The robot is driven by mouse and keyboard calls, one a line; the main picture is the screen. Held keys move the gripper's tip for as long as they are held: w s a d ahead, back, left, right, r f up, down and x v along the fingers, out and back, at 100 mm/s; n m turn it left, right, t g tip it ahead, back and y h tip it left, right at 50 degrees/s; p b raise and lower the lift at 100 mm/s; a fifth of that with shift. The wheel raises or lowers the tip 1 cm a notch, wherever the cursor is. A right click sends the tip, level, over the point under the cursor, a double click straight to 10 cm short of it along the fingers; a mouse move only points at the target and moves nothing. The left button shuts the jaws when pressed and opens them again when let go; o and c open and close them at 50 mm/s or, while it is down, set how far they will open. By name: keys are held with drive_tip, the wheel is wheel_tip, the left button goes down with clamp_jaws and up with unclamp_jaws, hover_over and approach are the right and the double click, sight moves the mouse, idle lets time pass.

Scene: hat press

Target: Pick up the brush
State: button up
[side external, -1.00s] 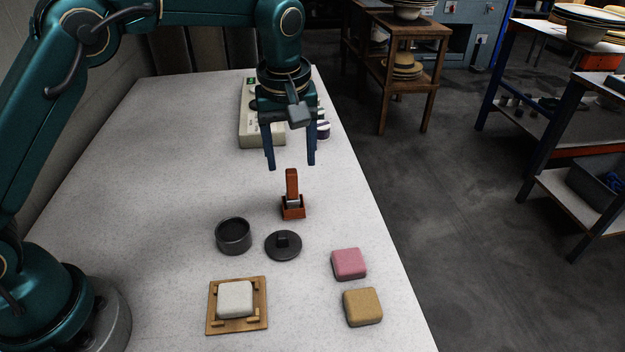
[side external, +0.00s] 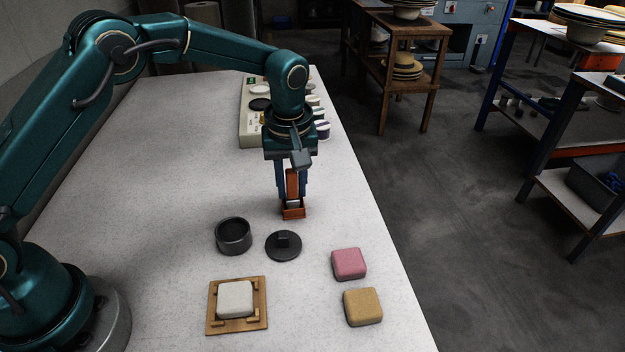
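The brush (side external: 292,184) has an upright orange-brown handle and a pale band low down. It stands on the white table, with an orange-brown box-shaped base (side external: 293,213) at its lower end. I cannot tell if this base is part of the brush or a holder. My gripper (side external: 292,190) points straight down over it, with one blue finger close against each side of the handle. The fingers look shut on the handle. The top of the handle reaches up to the gripper body. The bristles cannot be seen.
Nearer the camera are a dark round cup (side external: 233,236), a dark knobbed lid (side external: 283,247), a pink block (side external: 349,264), a tan block (side external: 362,307) and a white block (side external: 235,299) on a wooden tray (side external: 238,325). A pale panel (side external: 250,131) stands behind my gripper.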

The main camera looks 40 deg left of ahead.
clamp_jaws()
drive_tip(key=shift+r, duration=0.1)
drive_tip(key=shift+r, duration=0.55)
drive_tip(key=r, duration=0.3)
drive_tip(key=shift+a+r, duration=0.1)
drive_tip(key=shift+a, duration=0.1)
drive_tip(key=s+a+r, duration=0.4)
drive_tip(key=a+r, duration=0.2)
drive_tip(key=a, duration=0.4)
drive_tip(key=shift+a+r, duration=0.25)
drive_tip(key=shift+a, duration=0.05)
